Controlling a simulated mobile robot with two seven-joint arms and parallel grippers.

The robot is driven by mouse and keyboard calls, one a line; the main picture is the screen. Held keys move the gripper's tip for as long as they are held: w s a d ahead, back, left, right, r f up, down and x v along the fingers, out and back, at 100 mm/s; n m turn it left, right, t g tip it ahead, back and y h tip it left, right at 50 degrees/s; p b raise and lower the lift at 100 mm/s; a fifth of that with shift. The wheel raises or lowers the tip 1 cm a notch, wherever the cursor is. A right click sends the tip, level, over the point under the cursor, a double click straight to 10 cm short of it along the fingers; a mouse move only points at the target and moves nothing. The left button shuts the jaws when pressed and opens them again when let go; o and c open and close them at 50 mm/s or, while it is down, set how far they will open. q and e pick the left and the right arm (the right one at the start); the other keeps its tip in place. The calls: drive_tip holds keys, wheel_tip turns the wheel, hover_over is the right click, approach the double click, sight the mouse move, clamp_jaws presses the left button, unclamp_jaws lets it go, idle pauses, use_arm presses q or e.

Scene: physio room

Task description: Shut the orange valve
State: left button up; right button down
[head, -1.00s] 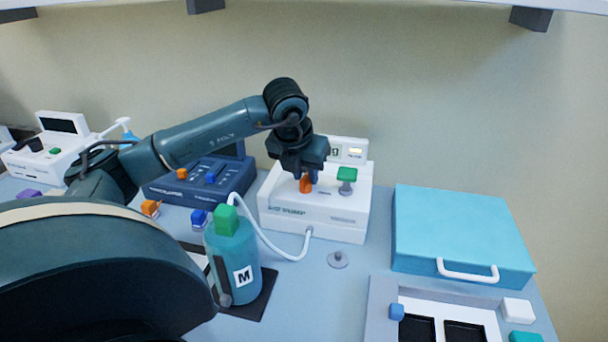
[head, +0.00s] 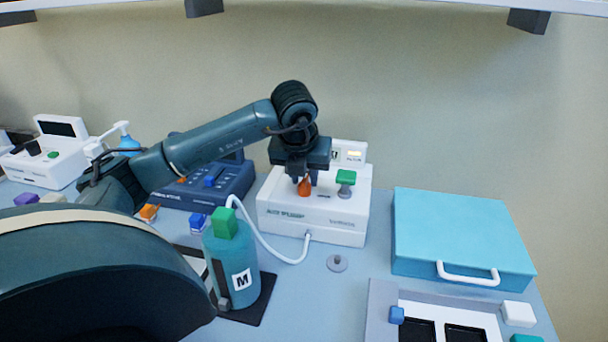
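The orange valve (head: 305,188) sits on top of the white pump (head: 311,214), left of a green knob (head: 346,178). My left gripper (head: 304,181) points down over the valve from above. Its dark fingers are at the valve's two sides and look closed on it; the exact contact is small and partly hidden. The valve's upper part is hidden by the gripper. My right gripper is not in view.
A teal bottle marked M (head: 233,263) with a green cap stands in front, its white hose (head: 275,247) running to the pump. A dark blue device (head: 227,186) is on the left. A light blue case (head: 461,232) is on the right.

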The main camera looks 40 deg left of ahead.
use_arm(q)
drive_tip(key=shift+o, duration=0.3)
drive_tip(key=p+v, duration=0.1)
drive_tip(key=v, duration=1.2)
drive_tip(key=shift+s, duration=0.1)
